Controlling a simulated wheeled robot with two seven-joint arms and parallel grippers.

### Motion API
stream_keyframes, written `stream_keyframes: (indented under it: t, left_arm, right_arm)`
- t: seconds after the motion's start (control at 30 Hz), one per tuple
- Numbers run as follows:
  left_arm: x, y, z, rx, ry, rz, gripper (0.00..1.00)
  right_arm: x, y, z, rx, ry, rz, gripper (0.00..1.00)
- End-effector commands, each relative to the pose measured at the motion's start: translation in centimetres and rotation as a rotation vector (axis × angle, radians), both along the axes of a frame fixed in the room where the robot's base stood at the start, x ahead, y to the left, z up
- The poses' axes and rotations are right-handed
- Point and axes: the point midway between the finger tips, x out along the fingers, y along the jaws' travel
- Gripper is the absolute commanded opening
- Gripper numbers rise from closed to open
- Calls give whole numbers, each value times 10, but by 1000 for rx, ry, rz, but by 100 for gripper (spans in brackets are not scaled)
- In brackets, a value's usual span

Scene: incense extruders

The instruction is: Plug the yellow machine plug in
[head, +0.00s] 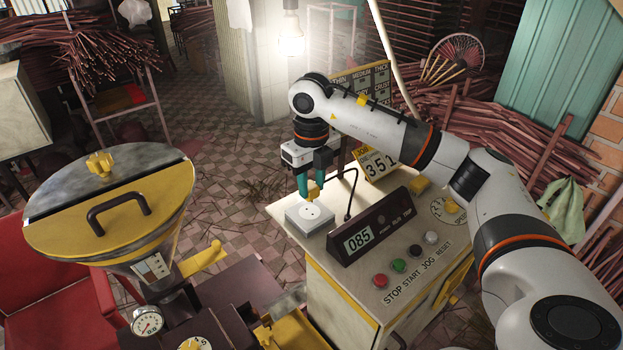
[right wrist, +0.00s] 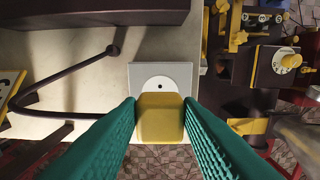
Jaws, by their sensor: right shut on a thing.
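My right gripper (head: 308,188) is shut on the yellow plug (head: 313,193). It holds the plug just above the white socket box (head: 309,218) on the machine's cream top. In the right wrist view the plug (right wrist: 160,119) sits between the two green fingers. The socket's round white face and one dark hole show just beyond the plug in the socket box (right wrist: 176,73). The plug appears apart from the socket, but its pins are hidden. My left gripper is not in view.
A dark display console (head: 370,229) reading 085 stands right of the socket box. A black bent cable or rod (head: 352,190) rises behind it. Several buttons line the front of the cream top. A yellow-lidded hopper (head: 70,235) stands at left.

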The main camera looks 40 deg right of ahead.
Motion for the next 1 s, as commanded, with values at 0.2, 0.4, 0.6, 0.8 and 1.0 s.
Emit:
stream_keyframes:
  t: [0.2, 0.4, 0.6, 0.8, 1.0]
  left_arm:
    - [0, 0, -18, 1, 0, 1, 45]
    - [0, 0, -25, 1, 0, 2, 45]
    - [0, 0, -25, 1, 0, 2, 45]
    - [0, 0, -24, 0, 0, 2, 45]
    - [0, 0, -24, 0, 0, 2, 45]
  right_arm:
    - [0, 0, -25, -1, 0, 0, 9]
    - [0, 0, -36, -1, -1, 0, 9]
    - [0, 0, -36, -1, -1, 0, 9]
    - [0, 0, -36, 0, -1, 0, 9]
    - [0, 0, -36, 0, 0, 0, 9]
